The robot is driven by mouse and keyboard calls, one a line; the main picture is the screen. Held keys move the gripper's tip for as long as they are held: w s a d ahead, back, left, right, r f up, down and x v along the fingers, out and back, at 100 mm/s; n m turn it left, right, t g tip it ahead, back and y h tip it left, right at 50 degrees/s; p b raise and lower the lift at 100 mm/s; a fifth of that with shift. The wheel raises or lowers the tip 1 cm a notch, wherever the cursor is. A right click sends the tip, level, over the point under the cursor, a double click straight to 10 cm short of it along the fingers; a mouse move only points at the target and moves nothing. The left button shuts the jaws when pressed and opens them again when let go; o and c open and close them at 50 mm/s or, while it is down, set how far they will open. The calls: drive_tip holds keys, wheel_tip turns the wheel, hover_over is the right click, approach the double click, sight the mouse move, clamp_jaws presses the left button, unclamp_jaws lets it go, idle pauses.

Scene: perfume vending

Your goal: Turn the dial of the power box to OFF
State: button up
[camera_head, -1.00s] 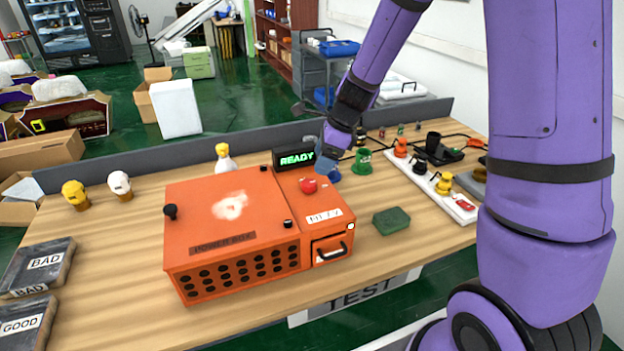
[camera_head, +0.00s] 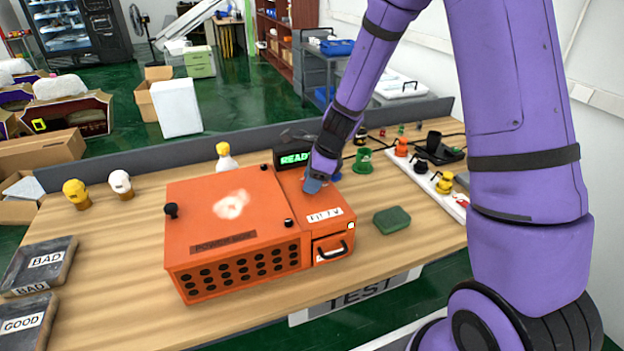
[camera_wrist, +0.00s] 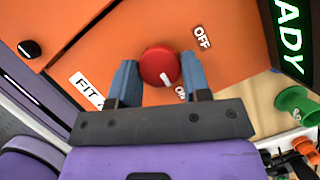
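The orange power box (camera_head: 232,256) stands on the wooden table. Its red dial (camera_wrist: 160,66) sits on the right part of the top, and its white pointer mark faces the ON label (camera_wrist: 181,93). The OFF label (camera_wrist: 202,37) is farther round the dial. My gripper (camera_wrist: 160,82) is open over the box top, with one blue finger on each side of the dial; I cannot tell whether they touch it. In the head view my gripper (camera_head: 314,184) hides the dial.
A display reading READY (camera_head: 294,159) stands behind the box, close to my gripper. A green block (camera_head: 391,220) lies to the right. A green spool (camera_head: 363,161) and a white strip with coloured knobs stand farther right.

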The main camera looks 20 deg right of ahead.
drive_tip(key=c, duration=0.3)
drive_tip(key=shift+n, duration=0.3)
drive_tip(key=n+g, duration=0.1)
drive_tip(key=n, duration=0.2)
drive_tip(key=shift+w, duration=0.2)
drive_tip(key=n+g, duration=0.2)
drive_tip(key=n, duration=0.2)
drive_tip(key=shift+w+n, duration=0.1)
drive_tip(key=shift+n, duration=0.3)
drive_tip(key=n, duration=0.2)
drive_tip(key=n+g, duration=0.1)
drive_tip(key=n, duration=0.1)
drive_tip(key=shift+w+a+g+h, duration=0.1)
drive_tip(key=shift+g+h, duration=0.2)
drive_tip(key=shift+h, duration=0.1)
drive_tip(key=shift+w+a+n+g+h, duration=0.1)
drive_tip(key=shift+n+g+h, duration=0.25)
drive_tip(key=shift+n, duration=1.05)
drive_tip(key=shift+n+g+h, duration=0.25)
drive_tip(key=shift+n+h, duration=0.2)
drive_tip(key=shift+n, duration=0.95)
drive_tip(key=o, duration=0.9)
